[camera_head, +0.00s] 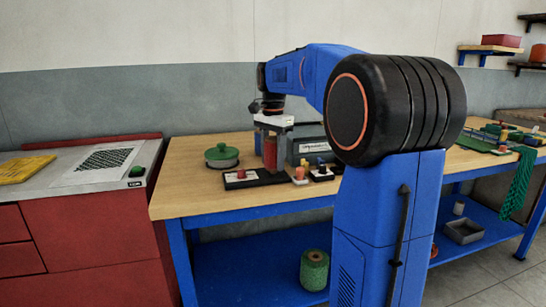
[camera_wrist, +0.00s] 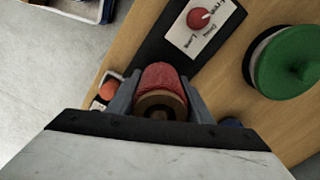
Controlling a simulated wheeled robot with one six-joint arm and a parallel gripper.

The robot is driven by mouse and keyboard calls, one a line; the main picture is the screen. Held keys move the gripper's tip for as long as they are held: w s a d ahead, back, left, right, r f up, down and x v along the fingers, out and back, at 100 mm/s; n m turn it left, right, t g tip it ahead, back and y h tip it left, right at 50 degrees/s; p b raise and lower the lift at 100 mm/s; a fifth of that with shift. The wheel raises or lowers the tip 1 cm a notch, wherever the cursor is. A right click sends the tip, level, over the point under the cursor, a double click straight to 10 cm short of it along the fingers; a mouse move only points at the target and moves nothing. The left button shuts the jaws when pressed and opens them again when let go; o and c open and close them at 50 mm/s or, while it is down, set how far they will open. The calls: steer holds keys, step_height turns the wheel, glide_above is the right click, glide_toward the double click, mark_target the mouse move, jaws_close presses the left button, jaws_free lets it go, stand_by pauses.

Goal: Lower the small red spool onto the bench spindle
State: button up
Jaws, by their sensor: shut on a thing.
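The small red spool (camera_head: 270,155) is upright between the fingers of my gripper (camera_head: 269,143), above the bench. In the wrist view the red spool (camera_wrist: 160,76) shows its brown core end toward the camera, and the two grey fingers of my gripper (camera_wrist: 160,88) close on its sides. A black base (camera_head: 258,180) with a red knob (camera_head: 241,174) on a white label plate lies below it; the base also shows in the wrist view (camera_wrist: 181,45). I see no spindle; the spool and gripper may hide it. I cannot tell whether the spool touches the base.
A green-lidded round container (camera_head: 222,157) stands left of the spool. A grey box (camera_head: 307,146) is behind to the right. A small orange-topped white piece (camera_head: 300,176) stands right of the base. The wooden bench (camera_head: 190,195) is clear at front left.

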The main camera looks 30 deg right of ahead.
steer(key=shift+f, duration=0.5)
steer(key=o, duration=1.2)
step_height(320, 180, up, 17)
steer(key=shift+r, duration=0.2)
steer(key=s+a+f+n+t, duration=0.1)
steer(key=s+a+f+n, duration=0.4)
steer(key=s, duration=0.3)
steer(key=s+a+f+n+t, duration=0.1)
steer(key=s+a+f+n, duration=0.2)
steer(key=s+a+f, duration=0.4)
steer(key=s+a+f+n+t, duration=0.1)
steer(key=s+a+f+n, duration=0.1)
steer(key=s+f+n, duration=0.2)
steer(key=s+a+f+n+t, duration=0.1)
steer(key=s+f+n, duration=0.2)
steer(key=s+f, duration=0.8)
step_height(320, 180, down, 6)
steer(key=shift+a+f+n+t, duration=0.1)
steer(key=shift+a+n+t, duration=0.25)
steer(key=shift+n+t, duration=0.05)
